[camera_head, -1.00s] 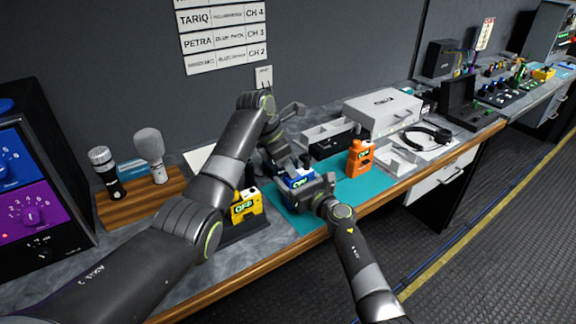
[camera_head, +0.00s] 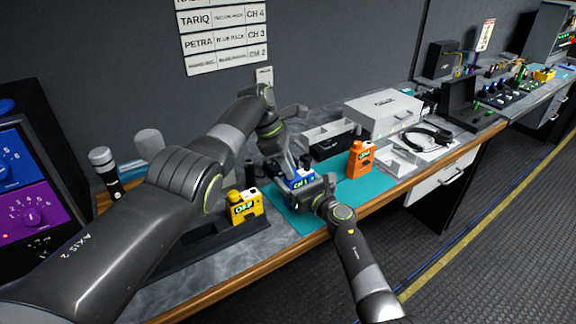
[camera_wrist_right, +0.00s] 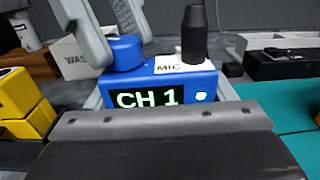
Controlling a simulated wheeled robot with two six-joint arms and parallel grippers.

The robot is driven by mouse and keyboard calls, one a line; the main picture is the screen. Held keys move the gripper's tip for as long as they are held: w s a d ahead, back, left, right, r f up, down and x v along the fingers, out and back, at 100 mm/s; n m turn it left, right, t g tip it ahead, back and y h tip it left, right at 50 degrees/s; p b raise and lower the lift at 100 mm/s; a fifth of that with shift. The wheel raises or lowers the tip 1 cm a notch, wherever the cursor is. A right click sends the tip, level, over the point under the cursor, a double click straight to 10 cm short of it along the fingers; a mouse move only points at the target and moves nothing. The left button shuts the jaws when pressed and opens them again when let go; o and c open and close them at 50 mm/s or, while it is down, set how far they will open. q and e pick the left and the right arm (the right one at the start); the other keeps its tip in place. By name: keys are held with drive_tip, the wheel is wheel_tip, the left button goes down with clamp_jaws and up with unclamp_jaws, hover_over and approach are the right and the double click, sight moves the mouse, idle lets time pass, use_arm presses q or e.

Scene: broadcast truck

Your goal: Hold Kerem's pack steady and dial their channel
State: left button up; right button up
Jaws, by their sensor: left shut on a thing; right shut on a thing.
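The blue pack (camera_head: 301,180) stands on the teal mat (camera_head: 352,190). In the right wrist view its screen (camera_wrist_right: 148,97) reads CH 1, and a round blue knob (camera_wrist_right: 124,52) and a black stub (camera_wrist_right: 193,35) rise from its top. My right gripper (camera_head: 313,187) is shut on the pack's body from the front. My left gripper (camera_head: 291,166) reaches down from above, shut on the knob, one finger at each side. The wall chart (camera_head: 222,38) reads PETRA, BLUE PACK, CH 3 and TARIQ, CH 4; Kerem's name is not legible.
A yellow pack (camera_head: 244,206) stands left in a dark rack, an orange pack (camera_head: 360,158) right on the mat; both screens seem to read OFF. Behind are a white case (camera_head: 383,107) and a tray. A microphone (camera_head: 104,171) stands far left.

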use_arm(q)
drive_tip(key=shift+w, duration=0.1)
idle(0.6)
drive_tip(key=o, duration=1)
drive_tip(key=v, duration=1.2)
use_arm(e)
drive_tip(key=o, duration=1.1)
drive_tip(key=shift+o, duration=0.2)
